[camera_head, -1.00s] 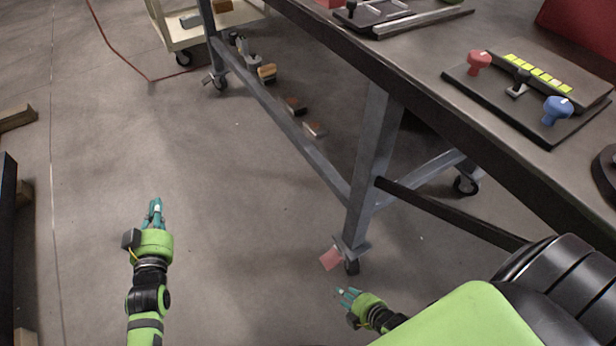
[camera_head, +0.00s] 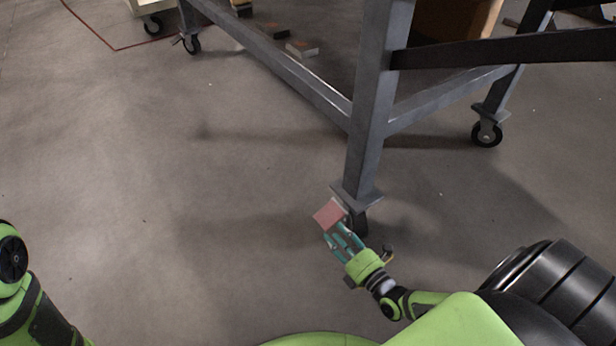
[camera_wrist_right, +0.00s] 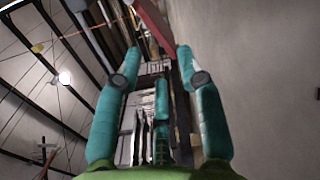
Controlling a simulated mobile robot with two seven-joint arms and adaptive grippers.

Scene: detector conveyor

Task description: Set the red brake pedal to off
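The red brake pedal (camera_head: 328,214) is a flat, pinkish-red plate at the caster under the near table leg. My right gripper (camera_head: 341,238) has its teal fingers just below and in front of the pedal in the head view. In the right wrist view the fingers (camera_wrist_right: 158,52) are spread apart with nothing between them. A red strip, likely the pedal (camera_wrist_right: 155,25), shows at the top just beyond the fingertips; whether they touch it is unclear. Part of my left arm shows at the lower left of the head view, but its gripper is out of frame.
The grey table leg (camera_head: 372,110) rises directly behind the pedal, with the black caster wheel (camera_head: 357,224) beside it. Lower rails run left and right from the leg. Another caster (camera_head: 487,134) stands at the right. The floor left of the leg is clear.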

